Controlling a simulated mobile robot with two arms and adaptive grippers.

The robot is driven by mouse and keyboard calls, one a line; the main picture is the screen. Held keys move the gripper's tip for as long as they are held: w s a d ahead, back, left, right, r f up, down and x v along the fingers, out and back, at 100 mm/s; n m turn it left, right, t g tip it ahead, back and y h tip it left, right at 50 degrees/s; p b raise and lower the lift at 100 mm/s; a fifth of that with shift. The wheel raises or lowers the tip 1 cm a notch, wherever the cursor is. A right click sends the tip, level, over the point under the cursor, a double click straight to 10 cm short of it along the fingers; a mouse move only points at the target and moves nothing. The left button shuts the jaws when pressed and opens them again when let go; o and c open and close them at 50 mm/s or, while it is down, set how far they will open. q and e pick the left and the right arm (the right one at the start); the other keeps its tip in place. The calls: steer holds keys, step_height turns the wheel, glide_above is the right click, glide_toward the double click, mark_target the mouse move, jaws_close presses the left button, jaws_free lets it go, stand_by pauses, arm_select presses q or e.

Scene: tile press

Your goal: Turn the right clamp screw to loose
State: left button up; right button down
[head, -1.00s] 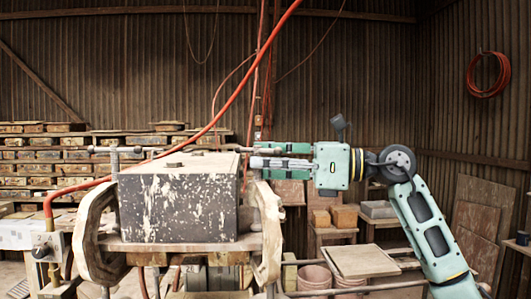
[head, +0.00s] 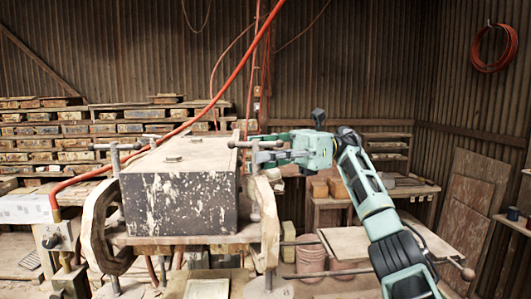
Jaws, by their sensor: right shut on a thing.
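The right clamp (head: 270,228) is a pale, worn C-shaped frame at the right end of the dark, white-splattered press block (head: 180,205). Its upright screw (head: 254,165) has a thin crossbar handle (head: 238,144) on top. My right gripper (head: 268,148) reaches in from the right and is shut on this handle, on the part right of the screw. The fingers partly hide the bar. A similar left clamp (head: 95,235) with its own crossbar stands at the block's left end. My left gripper is not in view.
Loaded shelves (head: 50,130) stand behind. A board (head: 345,243) and buckets (head: 312,258) are below my right arm.

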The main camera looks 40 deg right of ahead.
steer(key=shift+w+f+n+g, duration=0.1)
steer(key=shift+f+n+g, duration=0.25)
steer(key=shift+n+g, duration=0.4)
steer(key=shift+f+g, duration=0.15)
steer(key=shift+g, duration=0.3)
steer(key=c, duration=2)
jaws_free()
steer(key=shift+o, duration=1.4)
steer(key=shift+w+a+r, duration=0.15)
steer(key=shift+a+r, duration=0.1)
steer(key=shift+a, duration=0.05)
steer(key=shift+d, duration=0.1)
steer(key=shift+d+t, duration=0.15)
steer(key=shift+t, duration=0.15)
steer(key=shift+m, duration=0.25)
